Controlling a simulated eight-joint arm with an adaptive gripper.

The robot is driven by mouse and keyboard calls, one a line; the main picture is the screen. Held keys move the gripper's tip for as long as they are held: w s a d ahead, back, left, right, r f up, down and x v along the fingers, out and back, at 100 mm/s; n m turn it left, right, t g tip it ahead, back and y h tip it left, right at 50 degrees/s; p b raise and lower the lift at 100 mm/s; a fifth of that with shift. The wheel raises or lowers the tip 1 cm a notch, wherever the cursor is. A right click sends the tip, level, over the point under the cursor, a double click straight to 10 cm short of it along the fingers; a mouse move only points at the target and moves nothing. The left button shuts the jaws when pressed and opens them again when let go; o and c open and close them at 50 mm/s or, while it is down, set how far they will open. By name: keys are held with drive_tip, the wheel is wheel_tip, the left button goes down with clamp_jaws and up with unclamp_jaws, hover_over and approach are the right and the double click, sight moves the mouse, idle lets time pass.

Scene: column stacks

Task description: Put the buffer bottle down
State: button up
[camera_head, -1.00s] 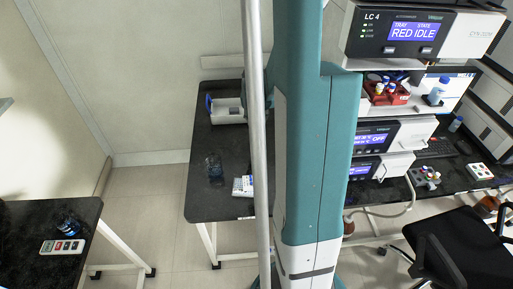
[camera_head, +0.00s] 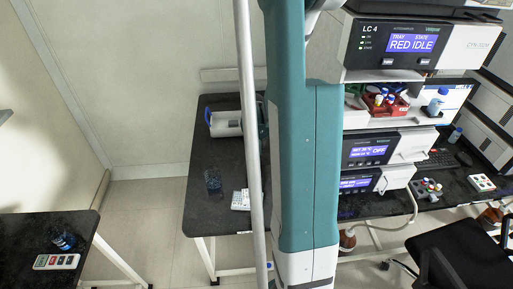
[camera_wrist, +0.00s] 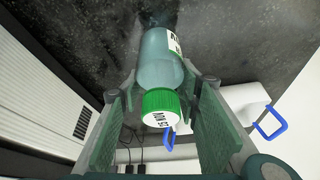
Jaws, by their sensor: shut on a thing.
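The buffer bottle (camera_wrist: 158,62), pale blue-green with a white label and a green cap (camera_wrist: 161,105), shows in the wrist view. My gripper (camera_wrist: 161,88) is shut on it, with a green-padded finger on each side. The cap points toward the wrist camera and the base points toward a dark speckled tabletop (camera_wrist: 235,40). I cannot tell whether the base touches the tabletop. In the head view my arm hides the bottle and fingers. The dark table (camera_head: 205,160) stands left of my arm there.
A red rack (camera_head: 388,103) sits on the instrument shelf at right.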

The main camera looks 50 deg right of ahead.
sight(257, 146)
drive_tip(key=shift+f, duration=0.1)
drive_tip(key=shift+f+b, duration=0.35)
drive_tip(key=shift+f, duration=1.4)
drive_tip(key=shift+f, duration=0.15)
drive_tip(key=o, duration=1)
drive_tip(key=shift+r, duration=0.2)
drive_tip(key=shift+p+v, duration=1.05)
drive_tip(key=shift+v, duration=4.95)
drive_tip(key=shift+w, duration=0.1)
